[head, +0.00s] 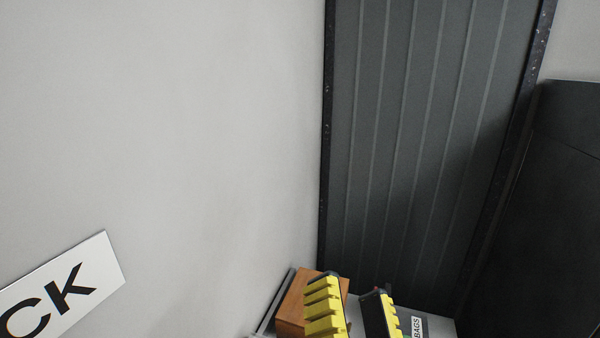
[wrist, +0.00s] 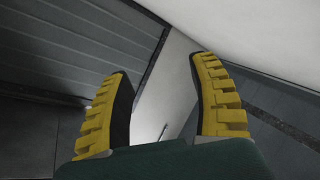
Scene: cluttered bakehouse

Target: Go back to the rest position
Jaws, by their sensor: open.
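My gripper (head: 355,311) shows at the bottom of the head view, its two yellow ribbed fingers with dark backing standing apart. In the wrist view my gripper (wrist: 163,100) is also open, with a wide gap between the fingers. Nothing is held between them. In the head view the fingers are in front of a brown box (head: 294,302) and a pale surface at the bottom edge; I cannot tell how far off these are.
A dark ribbed panel (head: 420,130) stands against the pale wall (head: 160,120). A black upright body (head: 550,200) fills the right side. A white sign (head: 75,285) reading "CK" is at lower left. A small label (head: 416,327) reads "BAGS".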

